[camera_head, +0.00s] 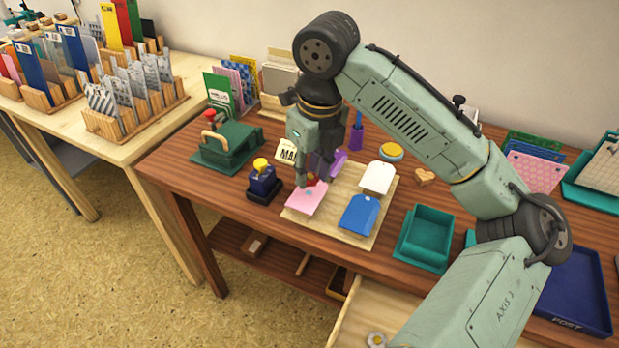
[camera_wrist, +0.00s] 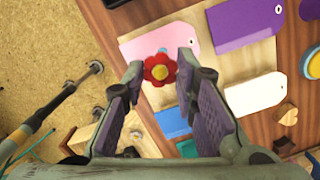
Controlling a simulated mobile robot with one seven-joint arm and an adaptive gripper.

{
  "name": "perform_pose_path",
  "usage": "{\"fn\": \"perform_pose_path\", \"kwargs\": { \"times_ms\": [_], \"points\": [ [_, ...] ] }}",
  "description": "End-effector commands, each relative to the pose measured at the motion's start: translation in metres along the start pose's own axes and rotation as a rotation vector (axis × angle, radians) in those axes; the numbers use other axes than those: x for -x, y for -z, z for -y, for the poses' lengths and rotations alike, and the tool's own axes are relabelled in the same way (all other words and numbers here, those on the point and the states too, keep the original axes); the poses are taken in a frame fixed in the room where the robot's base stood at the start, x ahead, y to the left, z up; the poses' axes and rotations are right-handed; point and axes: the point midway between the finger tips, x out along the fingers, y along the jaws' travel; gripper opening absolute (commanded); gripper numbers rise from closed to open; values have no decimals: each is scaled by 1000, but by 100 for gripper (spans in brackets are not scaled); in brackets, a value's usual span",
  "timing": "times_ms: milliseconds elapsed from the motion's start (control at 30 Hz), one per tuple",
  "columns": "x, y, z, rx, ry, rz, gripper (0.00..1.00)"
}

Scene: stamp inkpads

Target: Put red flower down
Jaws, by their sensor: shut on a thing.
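The red flower (camera_wrist: 160,70) with a yellow centre sits between the fingertips of my gripper (camera_wrist: 160,66) in the wrist view. My gripper is shut on it. In the head view the red flower (camera_head: 311,181) shows partly below my gripper (camera_head: 313,178), over the far part of a pink tag (camera_head: 302,204). The pink tag (camera_wrist: 150,40) also lies behind the flower in the wrist view. I cannot tell whether the flower touches the tag.
The pink tag lies on a pale wooden board (camera_head: 337,197) with a white tag (camera_head: 377,178), a blue tag (camera_head: 359,214) and a purple one (camera_head: 338,162). A dark blue stamp with yellow knob (camera_head: 261,181) stands left of the board. A green tray (camera_head: 427,236) is to the right.

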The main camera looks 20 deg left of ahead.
Motion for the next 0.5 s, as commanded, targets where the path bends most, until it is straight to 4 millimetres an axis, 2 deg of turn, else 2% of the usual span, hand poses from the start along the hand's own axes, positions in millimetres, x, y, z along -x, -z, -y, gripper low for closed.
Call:
{"fn": "perform_pose_path", "kwargs": {
  "times_ms": [33, 233, 500],
  "points": [
    [0, -8, 2, 0, 0, -2, 18],
    [-31, -2, 2, -1, 1, -1, 18],
    [-36, -2, 2, 1, 0, 0, 18]
  ]
}}
